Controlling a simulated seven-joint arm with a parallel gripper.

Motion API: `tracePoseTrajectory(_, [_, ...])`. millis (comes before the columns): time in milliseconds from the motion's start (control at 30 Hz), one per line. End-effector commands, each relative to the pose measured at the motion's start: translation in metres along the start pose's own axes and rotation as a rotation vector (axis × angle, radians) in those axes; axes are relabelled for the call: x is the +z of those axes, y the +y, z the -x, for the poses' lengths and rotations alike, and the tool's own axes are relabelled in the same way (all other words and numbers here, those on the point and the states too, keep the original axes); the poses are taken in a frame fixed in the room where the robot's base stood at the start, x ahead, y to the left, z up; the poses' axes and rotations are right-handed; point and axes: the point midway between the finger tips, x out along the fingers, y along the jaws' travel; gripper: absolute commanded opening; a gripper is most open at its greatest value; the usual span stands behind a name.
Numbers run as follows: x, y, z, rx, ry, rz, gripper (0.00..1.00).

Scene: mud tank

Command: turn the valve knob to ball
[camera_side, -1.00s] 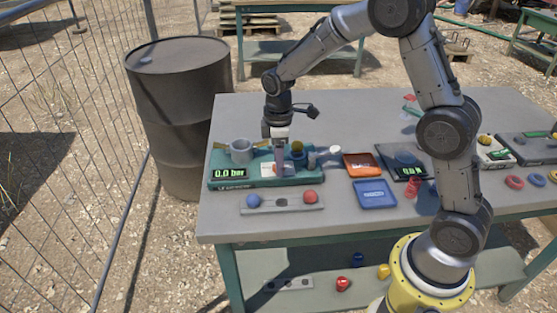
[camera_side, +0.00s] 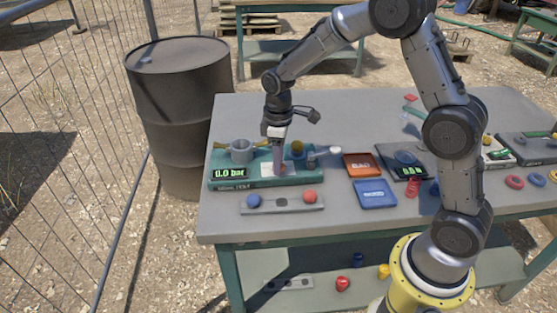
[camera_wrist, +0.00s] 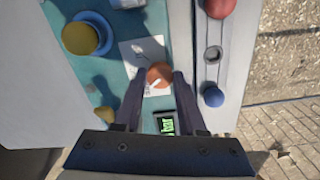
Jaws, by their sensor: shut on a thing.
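The valve knob, a round orange knob with a white pointer mark, shows in the wrist view (camera_wrist: 159,72) on a white marked plate (camera_wrist: 130,50). The plate's markings are too small to read, so I cannot tell which one the pointer faces. My gripper (camera_wrist: 161,78) points down with its fingers on either side of the knob, shut on it. In the side view my gripper (camera_side: 279,168) is over the green valve box (camera_side: 305,179) and mostly hides the knob. The box's display (camera_side: 230,173) reads 0.0 bar.
A grey rail (camera_side: 283,203) with a blue and a red ball lies in front. Orange (camera_side: 362,164) and blue (camera_side: 375,194) trays lie to the right.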

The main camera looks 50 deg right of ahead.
Motion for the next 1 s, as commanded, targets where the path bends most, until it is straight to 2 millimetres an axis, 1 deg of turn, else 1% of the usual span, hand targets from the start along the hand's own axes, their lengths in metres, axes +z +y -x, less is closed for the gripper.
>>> tracePoseTrajectory(200, [-0.0004,0.0001,0.0016,0.001,0.002,-0.197,0.0])
tracePoseTrajectory(500, [-0.0006,0.0003,0.0018,0.001,0.003,-0.436,0.0])
tracePoseTrajectory(700, [-0.0005,0.0002,0.0016,0.001,0.002,-0.544,0.0])
tracePoseTrajectory(1000, [-0.0006,0.0003,0.0019,0.001,0.003,-0.618,0.0])
